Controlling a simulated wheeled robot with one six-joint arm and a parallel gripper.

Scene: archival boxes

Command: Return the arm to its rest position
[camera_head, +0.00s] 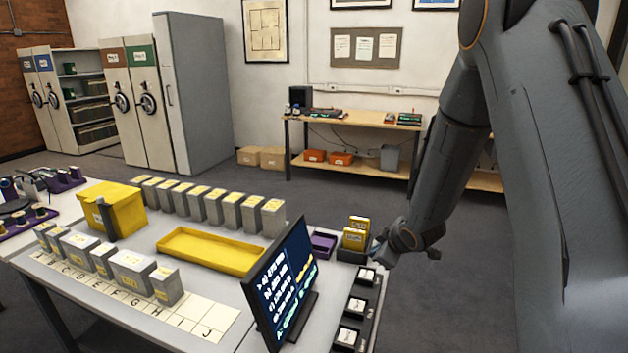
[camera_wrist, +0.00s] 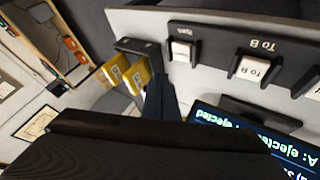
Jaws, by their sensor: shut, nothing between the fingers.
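My arm comes down from the upper right in the head view. My gripper (camera_head: 377,247) is at its lower end, beside two yellow cartridges (camera_head: 355,233) standing in a dark holder (camera_head: 351,256) at the table's right edge. In the wrist view my gripper (camera_wrist: 162,82) is shut and empty, a dark wedge pointing up the picture. The cartridges (camera_wrist: 125,75) are close to its left there. Whether the fingers touch anything cannot be told.
A screen (camera_head: 282,280) stands at the table's front right, left of a strip of labelled buttons (camera_head: 354,308). A yellow tray (camera_head: 210,250), a yellow bin (camera_head: 128,213) and rows of grey boxes (camera_head: 214,206) fill the table. Open floor lies behind.

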